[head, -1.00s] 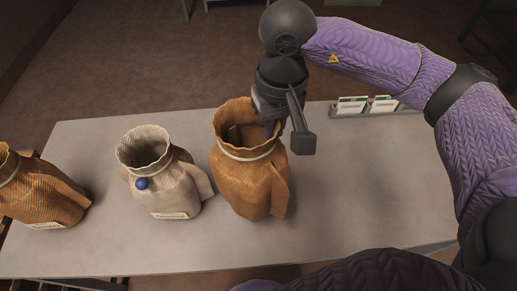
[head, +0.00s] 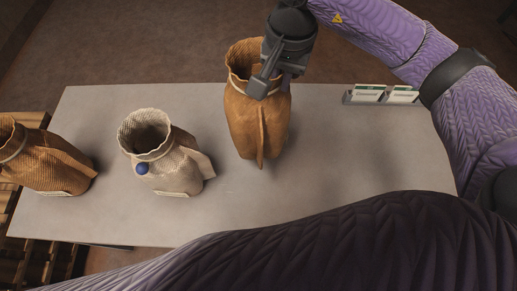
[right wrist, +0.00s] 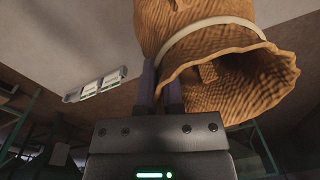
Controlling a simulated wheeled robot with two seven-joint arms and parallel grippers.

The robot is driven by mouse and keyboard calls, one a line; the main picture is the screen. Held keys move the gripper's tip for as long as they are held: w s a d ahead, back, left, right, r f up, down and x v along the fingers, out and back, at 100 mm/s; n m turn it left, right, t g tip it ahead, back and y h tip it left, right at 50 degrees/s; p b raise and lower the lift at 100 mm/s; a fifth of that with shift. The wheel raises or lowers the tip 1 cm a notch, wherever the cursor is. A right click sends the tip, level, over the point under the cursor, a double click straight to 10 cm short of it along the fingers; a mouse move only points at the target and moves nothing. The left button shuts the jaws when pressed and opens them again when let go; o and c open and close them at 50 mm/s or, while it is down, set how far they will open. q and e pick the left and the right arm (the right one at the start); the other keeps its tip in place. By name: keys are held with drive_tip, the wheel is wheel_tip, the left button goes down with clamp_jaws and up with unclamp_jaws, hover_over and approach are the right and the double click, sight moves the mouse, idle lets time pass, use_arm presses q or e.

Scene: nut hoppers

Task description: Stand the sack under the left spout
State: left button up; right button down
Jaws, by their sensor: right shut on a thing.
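A brown woven sack (head: 256,120) with an open, ruffled mouth is upright over the back middle of the table (head: 340,190). I cannot tell whether its base touches the tabletop. My right gripper (head: 271,76) is shut on the sack's rim; the right wrist view shows its fingers (right wrist: 161,88) at the edge of the mouth, beside the pale neck band of the sack (right wrist: 205,38). A cream sack (head: 165,155) with a blue dot stands to the left, and another brown sack (head: 42,165) is at the far left. No spout shows. My left gripper is out of view.
Two small cards in a holder (head: 380,95) stand at the table's back right corner. Wooden slatted items (head: 35,262) show below the table's left end.

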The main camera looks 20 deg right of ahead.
sight(277, 112)
drive_tip(key=shift+f+m, duration=0.15)
drive_tip(key=shift+m, duration=0.25)
wheel_tip(277, 112, down, 10)
drive_tip(key=shift+w+r+b, duration=0.1)
drive_tip(key=shift+b, duration=0.6)
drive_tip(key=c, duration=0.8)
unclamp_jaws()
drive_tip(key=shift+o, duration=0.2)
